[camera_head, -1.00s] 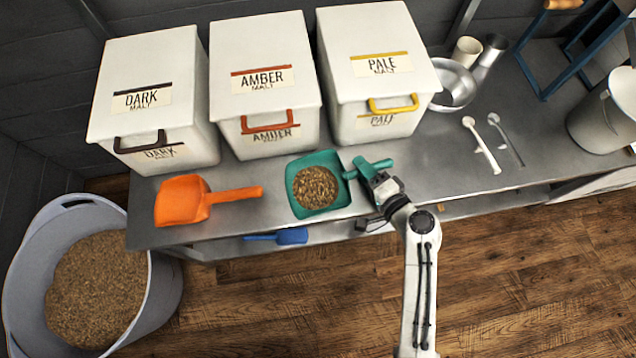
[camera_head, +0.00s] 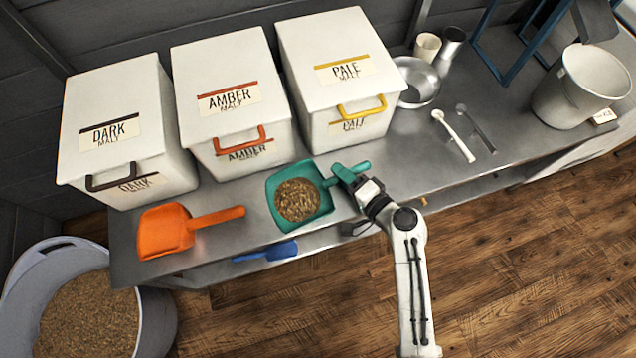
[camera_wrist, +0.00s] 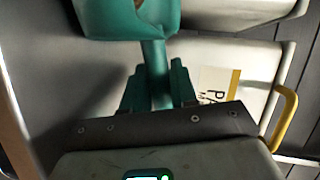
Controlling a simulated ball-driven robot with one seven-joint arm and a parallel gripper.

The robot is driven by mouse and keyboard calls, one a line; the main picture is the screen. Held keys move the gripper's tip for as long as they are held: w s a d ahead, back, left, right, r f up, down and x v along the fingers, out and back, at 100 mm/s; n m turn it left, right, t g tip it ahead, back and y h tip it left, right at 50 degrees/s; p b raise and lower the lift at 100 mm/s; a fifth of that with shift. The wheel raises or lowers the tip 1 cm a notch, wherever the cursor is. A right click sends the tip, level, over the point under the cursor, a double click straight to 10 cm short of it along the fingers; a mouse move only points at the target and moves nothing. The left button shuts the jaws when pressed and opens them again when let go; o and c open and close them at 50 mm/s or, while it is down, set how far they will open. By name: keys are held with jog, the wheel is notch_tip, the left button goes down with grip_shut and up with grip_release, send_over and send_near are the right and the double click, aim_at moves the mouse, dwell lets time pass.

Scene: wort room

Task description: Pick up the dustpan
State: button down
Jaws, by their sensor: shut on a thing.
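A teal dustpan (camera_head: 276,215) with brown grain (camera_head: 297,200) in its pan is at the counter's front edge, before the amber and pale bins. Its handle points right, and the pan also shows at the top of the wrist view (camera_wrist: 112,22). My gripper (camera_head: 346,176) is shut on the handle; in the wrist view its teal fingers (camera_wrist: 156,88) stand on both sides of the handle (camera_wrist: 155,62). A shadow lies on the counter beside the handle. I cannot tell whether the pan touches the counter.
An orange scoop (camera_head: 166,232) lies left on the counter (camera_head: 232,196). A blue scoop (camera_head: 270,251) is on the shelf below. Dark (camera_head: 115,125), amber (camera_head: 230,95) and pale (camera_head: 340,70) malt bins stand behind. A grain tub (camera_head: 155,320) stands lower left. The floor in front is clear.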

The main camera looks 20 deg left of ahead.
jog(key=shift+r, duration=0.45)
notch_tip(320, 180, up, 3)
jog(key=shift+f+p, duration=0.1)
jog(key=shift+p, duration=0.6)
jog(key=s+d+r+p, duration=0.1)
jog(key=s+d+r, duration=0.2)
jog(key=s, duration=0.3)
jog(key=s+d+r+p, duration=0.1)
jog(key=s+d+r, duration=0.2)
jog(key=s+r, duration=0.3)
jog(key=shift+s+d+r, duration=0.15)
jog(key=shift+d, duration=0.25)
jog(key=c, duration=1.4)
grip_release()
grip_shut()
